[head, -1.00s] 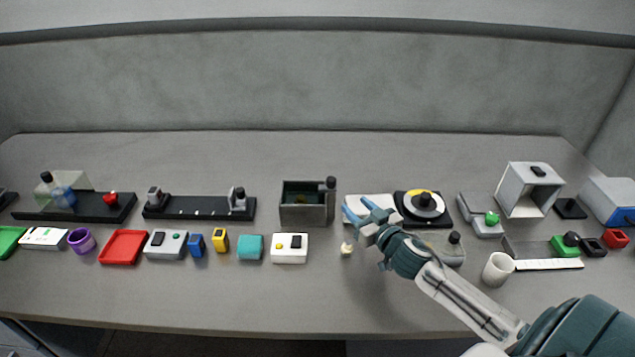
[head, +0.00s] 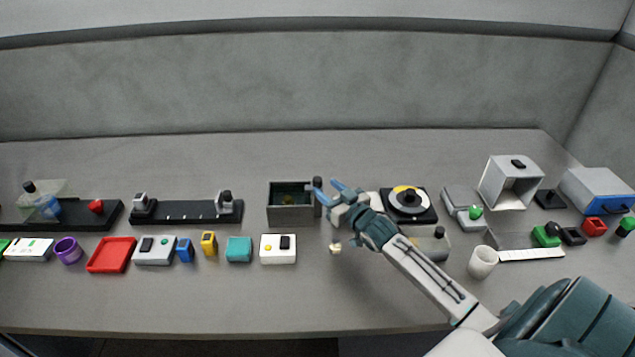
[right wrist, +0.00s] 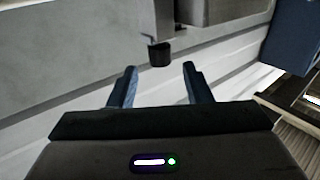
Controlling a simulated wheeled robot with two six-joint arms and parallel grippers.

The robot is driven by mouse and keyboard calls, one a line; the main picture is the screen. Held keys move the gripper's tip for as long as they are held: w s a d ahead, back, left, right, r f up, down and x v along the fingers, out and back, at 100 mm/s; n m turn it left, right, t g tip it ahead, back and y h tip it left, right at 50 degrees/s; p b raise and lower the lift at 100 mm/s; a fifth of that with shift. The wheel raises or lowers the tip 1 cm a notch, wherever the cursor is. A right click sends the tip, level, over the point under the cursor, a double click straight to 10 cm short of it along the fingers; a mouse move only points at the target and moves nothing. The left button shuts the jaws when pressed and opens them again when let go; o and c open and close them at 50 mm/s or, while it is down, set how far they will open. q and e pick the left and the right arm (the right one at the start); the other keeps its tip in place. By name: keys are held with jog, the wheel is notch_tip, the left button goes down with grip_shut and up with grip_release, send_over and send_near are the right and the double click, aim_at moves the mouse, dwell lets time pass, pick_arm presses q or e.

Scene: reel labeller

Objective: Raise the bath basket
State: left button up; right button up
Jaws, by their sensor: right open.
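The bath (head: 291,216) is a dark grey open box near the middle of the table, with something dim and greenish inside. A black knob (head: 317,182) stands at its right rear corner and looks like the basket's handle; the basket itself is hard to make out. My right gripper (head: 328,184) is open and empty just right of the knob, its blue fingers pointing towards it. In the right wrist view the black knob (right wrist: 160,54) is ahead of the open fingers, roughly centred between them; I see no contact. My left gripper is not in view.
A turntable with a yellow and white disc (head: 408,201) is right of my gripper. A white box with a yellow button (head: 278,249) stands in front of the bath. A small cream piece (head: 335,248) lies near my forearm. The table behind the bath is clear.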

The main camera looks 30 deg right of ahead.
aim_at(320, 183)
jog(key=w+b, duration=0.2)
jog(key=w, duration=0.2)
jog(key=shift+w+a+f, duration=0.1)
jog(key=shift+w, duration=0.65)
grip_shut()
